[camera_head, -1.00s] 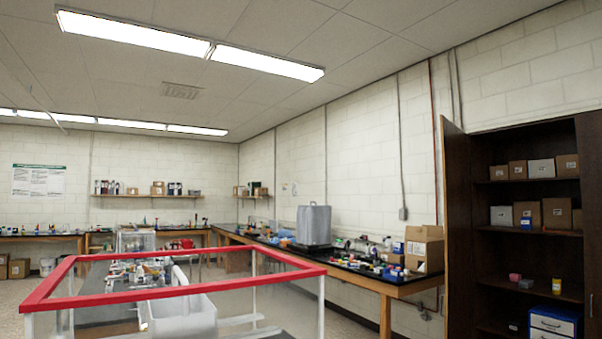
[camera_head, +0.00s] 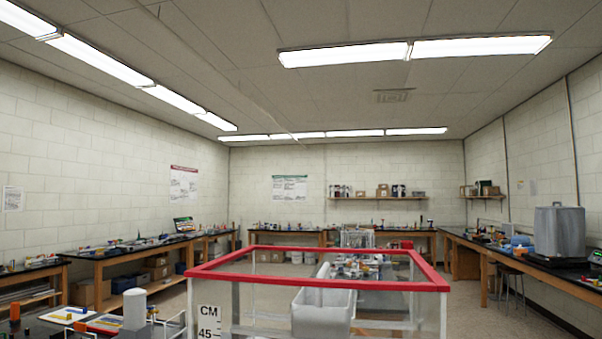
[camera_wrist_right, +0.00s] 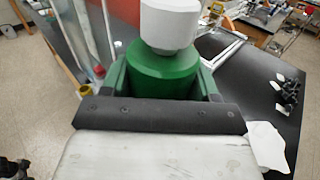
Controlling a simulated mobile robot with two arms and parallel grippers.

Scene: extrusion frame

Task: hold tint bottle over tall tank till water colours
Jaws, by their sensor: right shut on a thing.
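The tall tank, clear-walled with a red rim (camera_head: 320,284), stands in front of me in the head view; its lower part is cut off. A white scale strip marked CM and 45 (camera_head: 209,320) is at its front left corner. In the right wrist view my right gripper (camera_wrist_right: 163,78) is shut on a green bottle with a pale grey top (camera_wrist_right: 168,25), apparently the tint bottle. Clear upright panels show left of the bottle there; I cannot tell whether the bottle is over the tank. The water's colour is not visible. My left gripper is out of view.
A grey-white bin (camera_head: 320,312) shows through and behind the tank. A bench with a white cylinder (camera_head: 135,308) is at the lower left. Cluttered benches line the walls, and a large grey container (camera_head: 559,232) stands on the right one.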

